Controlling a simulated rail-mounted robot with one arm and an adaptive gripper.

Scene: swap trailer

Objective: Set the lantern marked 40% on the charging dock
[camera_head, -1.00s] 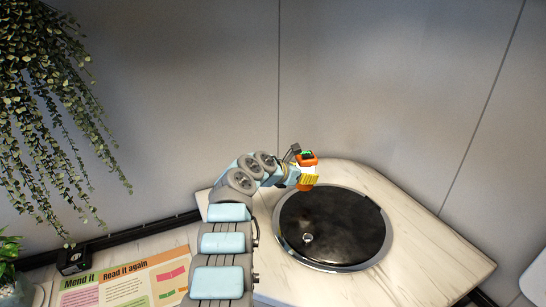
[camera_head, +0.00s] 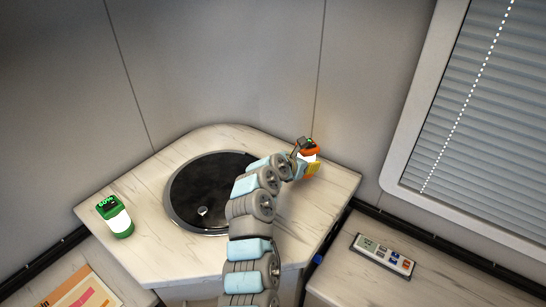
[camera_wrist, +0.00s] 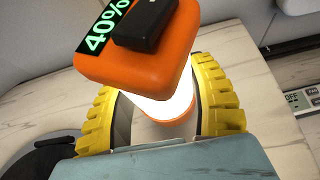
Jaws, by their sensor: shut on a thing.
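The orange lantern (camera_head: 308,148) is at the back right of the marble-look counter (camera_head: 320,192) in the head view. In the wrist view the orange lantern (camera_wrist: 125,65) shows a green "40%" display on its top, a black handle and a glowing white body. My gripper (camera_head: 309,168) is shut around that body; its yellow ribbed fingers (camera_wrist: 165,100) press on both sides. I cannot tell whether the lantern's base touches the counter. No thing in view is clearly recognisable as the charging dock.
A round dark basin (camera_head: 195,195) with a chrome rim is set in the counter, left of my gripper. A green lantern (camera_head: 117,217) with its own display stands at the counter's left. A white panel with buttons (camera_head: 383,255) lies on the lower right surface. Walls close off the back.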

